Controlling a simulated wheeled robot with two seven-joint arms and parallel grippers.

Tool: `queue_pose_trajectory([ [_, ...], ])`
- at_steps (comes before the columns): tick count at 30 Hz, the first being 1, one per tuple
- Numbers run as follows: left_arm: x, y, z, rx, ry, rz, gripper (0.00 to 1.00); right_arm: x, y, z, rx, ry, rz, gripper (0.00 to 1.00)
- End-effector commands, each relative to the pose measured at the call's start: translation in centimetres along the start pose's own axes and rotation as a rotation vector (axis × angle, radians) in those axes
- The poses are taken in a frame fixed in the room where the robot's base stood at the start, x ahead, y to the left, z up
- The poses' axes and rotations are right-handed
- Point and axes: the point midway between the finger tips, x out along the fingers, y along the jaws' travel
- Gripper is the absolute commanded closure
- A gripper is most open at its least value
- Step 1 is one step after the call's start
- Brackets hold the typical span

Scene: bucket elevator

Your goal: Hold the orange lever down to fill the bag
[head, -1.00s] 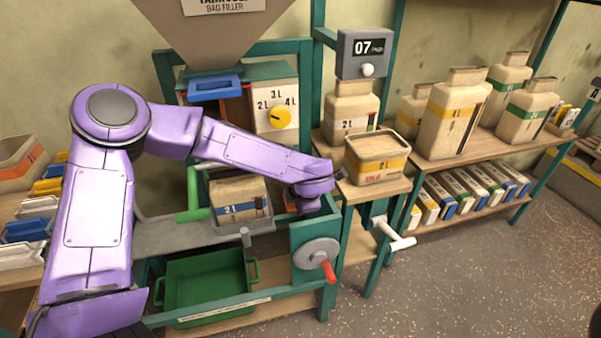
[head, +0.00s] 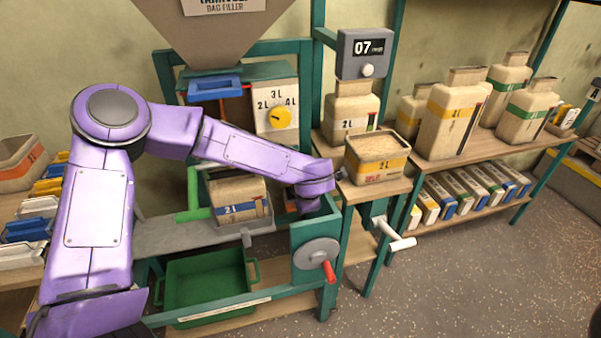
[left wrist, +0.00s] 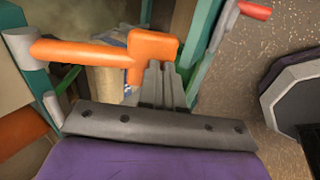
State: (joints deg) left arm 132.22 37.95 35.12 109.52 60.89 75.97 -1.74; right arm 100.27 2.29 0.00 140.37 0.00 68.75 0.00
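The orange lever (left wrist: 85,52) shows in the left wrist view as a bar ending in a block (left wrist: 153,46). My left gripper (left wrist: 160,70) has its grey fingers together at that block, touching or very close; I see nothing between them. In the head view my left gripper (head: 309,204) is at the right end of the filler bench, and my arm hides the lever. The bag (head: 238,188), tan with a blue band marked 2 L, stands in a grey holder left of the gripper. Its fill level cannot be told. My right gripper is out of view.
The bag filler hopper (head: 212,35) hangs above, beside a dial (head: 281,118) and a display (head: 371,47) reading 07. A handwheel (head: 317,254) and green tray (head: 208,281) are below. An open tan container (head: 377,168) stands on the right ledge.

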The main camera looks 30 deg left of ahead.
Motion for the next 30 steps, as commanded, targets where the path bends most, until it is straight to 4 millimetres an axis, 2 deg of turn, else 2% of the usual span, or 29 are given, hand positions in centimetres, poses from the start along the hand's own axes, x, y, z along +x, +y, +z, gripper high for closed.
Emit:
queue_pose_trajectory([
  [1, 0.6, -0.4, -0.5, 0.0, 0.015, -0.009, 1.0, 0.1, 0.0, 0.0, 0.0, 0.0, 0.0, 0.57],
  [6, 0.5, -0.4, -0.4, 0.0, 0.015, -0.009, 1.0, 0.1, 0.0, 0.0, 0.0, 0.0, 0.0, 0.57],
  [10, -0.7, -0.2, -0.3, 0.001, 0.013, -0.007, 1.0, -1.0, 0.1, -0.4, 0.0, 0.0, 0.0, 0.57],
  [15, -4.9, 0.1, 0.4, 0.005, 0.005, 0.001, 1.0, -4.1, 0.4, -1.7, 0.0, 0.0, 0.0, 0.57],
  [17, -5.5, -0.4, 0.4, 0.002, 0.001, 0.004, 1.0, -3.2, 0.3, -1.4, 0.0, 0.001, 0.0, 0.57],
  [24, -11.2, -0.9, 0.8, 0.007, -0.004, 0.007, 1.0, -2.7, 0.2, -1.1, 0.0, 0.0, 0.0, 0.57],
  [30, -13.8, -1.1, 0.8, 0.007, -0.003, 0.006, 1.0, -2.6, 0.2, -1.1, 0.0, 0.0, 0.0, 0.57],
])
